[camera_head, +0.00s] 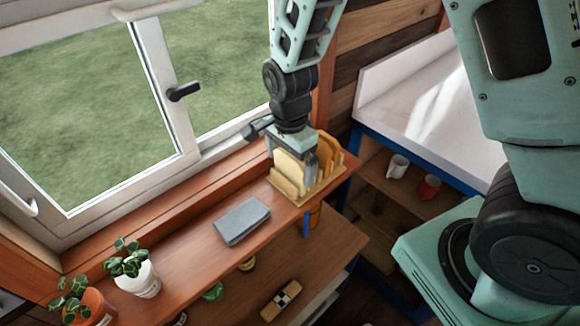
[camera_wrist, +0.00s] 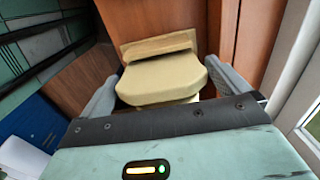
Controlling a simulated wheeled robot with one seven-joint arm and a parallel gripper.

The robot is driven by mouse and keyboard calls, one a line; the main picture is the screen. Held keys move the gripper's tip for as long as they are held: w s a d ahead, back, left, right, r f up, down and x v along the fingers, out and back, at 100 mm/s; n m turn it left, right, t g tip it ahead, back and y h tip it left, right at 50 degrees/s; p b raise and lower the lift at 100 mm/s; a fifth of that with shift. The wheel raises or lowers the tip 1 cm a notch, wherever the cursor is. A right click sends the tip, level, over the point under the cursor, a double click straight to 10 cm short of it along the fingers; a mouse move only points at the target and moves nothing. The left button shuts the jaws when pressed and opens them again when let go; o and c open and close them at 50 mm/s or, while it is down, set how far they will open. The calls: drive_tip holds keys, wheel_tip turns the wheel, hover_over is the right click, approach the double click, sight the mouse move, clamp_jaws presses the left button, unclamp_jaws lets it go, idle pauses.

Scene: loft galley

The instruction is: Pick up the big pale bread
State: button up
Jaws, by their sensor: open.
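The big pale bread (camera_head: 289,169) is a cream slab standing in a wooden rack (camera_head: 297,200) at the right end of the window shelf. My gripper (camera_head: 297,160) points down over the rack at the bread. In the wrist view the bread (camera_wrist: 163,77) lies between the two grey fingers of my open gripper (camera_wrist: 166,84), one at each side. I cannot tell whether either finger touches it. The rack's board (camera_wrist: 158,45) shows beyond the bread. The bread's lower part is hidden by the gripper body.
Other tan slices (camera_head: 328,157) stand in the rack close to my gripper. A grey folded cloth or book (camera_head: 242,221) lies left of the rack. Potted plants (camera_head: 138,278) stand farther left. The window (camera_head: 190,90) is close behind. Cups (camera_head: 398,166) sit on a lower shelf at right.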

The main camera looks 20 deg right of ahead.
drive_tip(key=c, duration=0.7)
drive_tip(key=shift+r, duration=0.15)
